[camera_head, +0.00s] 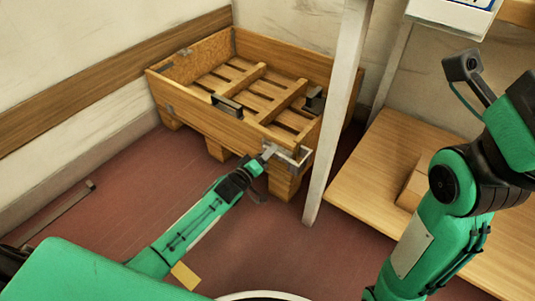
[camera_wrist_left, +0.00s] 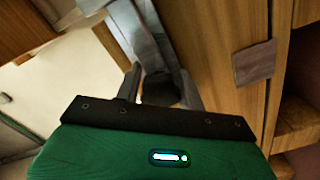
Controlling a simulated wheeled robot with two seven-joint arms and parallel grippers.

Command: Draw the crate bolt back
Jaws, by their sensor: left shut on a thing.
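The wooden crate (camera_head: 205,117) stands against the back wall with its open top facing up. At its near right corner is light metal fitting (camera_head: 302,155), with the grey metal bolt (camera_head: 270,149) beside it. My left gripper (camera_head: 262,157) reaches the bolt at the crate's front face. In the left wrist view, the gripper (camera_wrist_left: 160,92) is shut on the bolt's dark knob, with one finger on each side. The grey bar of the bolt (camera_wrist_left: 143,35) runs up from the knob. My right arm shows at the right, but its gripper fingers cannot be seen.
A white post (camera_head: 337,120) stands just right of the crate's corner. A wooden bench (camera_head: 380,185) with a small block (camera_head: 413,185) is further right. A low bar (camera_head: 60,212) lies on the left floor. The red floor before the crate is mostly clear.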

